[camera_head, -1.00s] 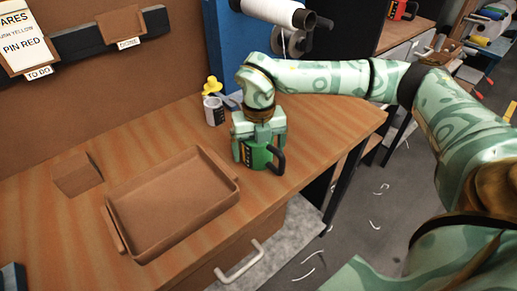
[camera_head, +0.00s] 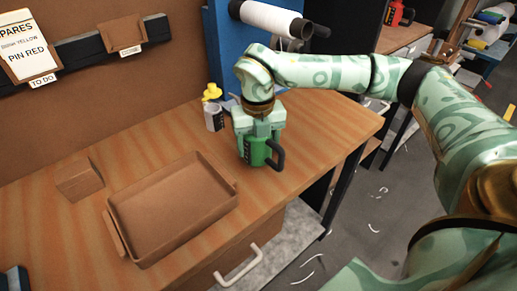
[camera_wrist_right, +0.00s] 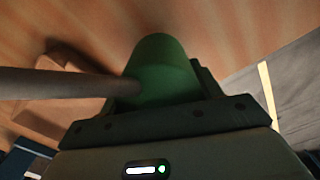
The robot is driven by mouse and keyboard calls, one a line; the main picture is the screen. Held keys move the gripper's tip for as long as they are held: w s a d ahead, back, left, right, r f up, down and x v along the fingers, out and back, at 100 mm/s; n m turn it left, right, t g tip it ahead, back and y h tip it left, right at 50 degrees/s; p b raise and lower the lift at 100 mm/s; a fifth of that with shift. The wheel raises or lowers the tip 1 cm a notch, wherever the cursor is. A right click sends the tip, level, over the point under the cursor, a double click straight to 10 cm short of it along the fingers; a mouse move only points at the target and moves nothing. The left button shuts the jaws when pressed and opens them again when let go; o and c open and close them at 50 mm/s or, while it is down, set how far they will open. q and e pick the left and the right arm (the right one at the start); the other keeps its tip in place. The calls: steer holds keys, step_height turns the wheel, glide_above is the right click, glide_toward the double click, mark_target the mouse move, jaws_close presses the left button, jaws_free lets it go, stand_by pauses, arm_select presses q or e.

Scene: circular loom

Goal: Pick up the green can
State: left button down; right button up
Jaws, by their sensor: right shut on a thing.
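The green can (camera_head: 256,151), with a dark curved handle on its right and a dark label on its left side, is upright over the right part of the wooden bench. My right gripper (camera_head: 258,128) comes down from above and is shut on its upper part. I cannot tell whether the can's base touches the bench. In the right wrist view the green can (camera_wrist_right: 163,65) sits between the fingers, and its handle reaches out to the left. My left gripper is not in view.
An empty brown tray (camera_head: 172,242) lies on the bench (camera_head: 60,225) to the left of the can. A small brown block (camera_head: 79,180) is behind the tray. A light can (camera_head: 213,119) with a yellow top stands behind the gripper. The bench's right edge is close.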

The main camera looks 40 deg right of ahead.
steer(key=s+d+r+p, duration=0.3)
steer(key=s+d+r, duration=0.6)
steer(key=d, duration=0.1)
steer(key=shift+s+d+r, duration=0.15)
steer(key=shift+d+r, duration=0.05)
steer(key=shift+r, duration=0.15)
